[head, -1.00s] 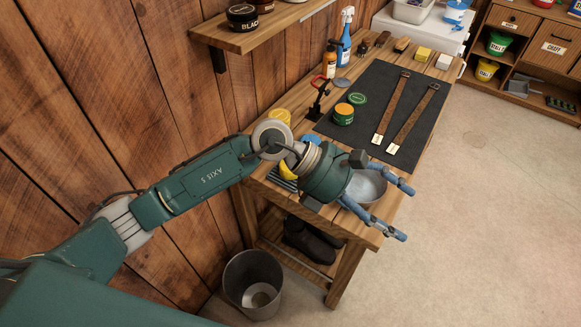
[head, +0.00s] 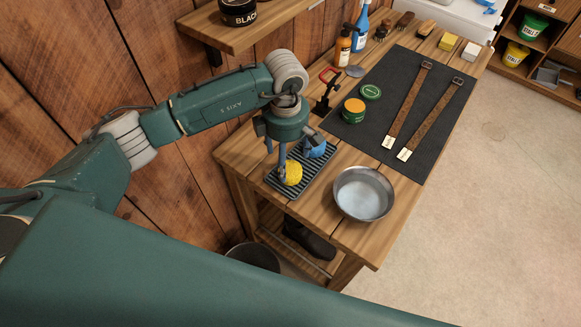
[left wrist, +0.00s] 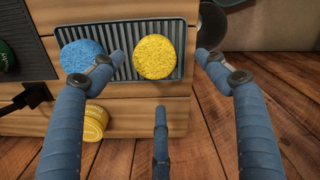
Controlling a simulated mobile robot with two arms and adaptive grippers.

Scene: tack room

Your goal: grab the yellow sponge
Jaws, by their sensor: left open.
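The round yellow sponge (head: 292,174) lies on a grey ribbed tray (head: 303,187) near the front left of the wooden workbench. A blue sponge (head: 314,149) lies on the same tray. My left gripper (head: 282,165) points down over the tray, open and empty, with one finger partly in front of the yellow sponge. In the left wrist view, the yellow sponge (left wrist: 154,57) shows between the two upper fingers, and the blue sponge (left wrist: 86,57) is beside the left finger. A third finger is below. Contact with the sponge cannot be told. My right gripper is not in view.
A metal bowl (head: 363,194) stands right of the tray. A dark mat (head: 425,130) with two straps covers the bench's middle. A wall shelf (head: 240,35) is above.

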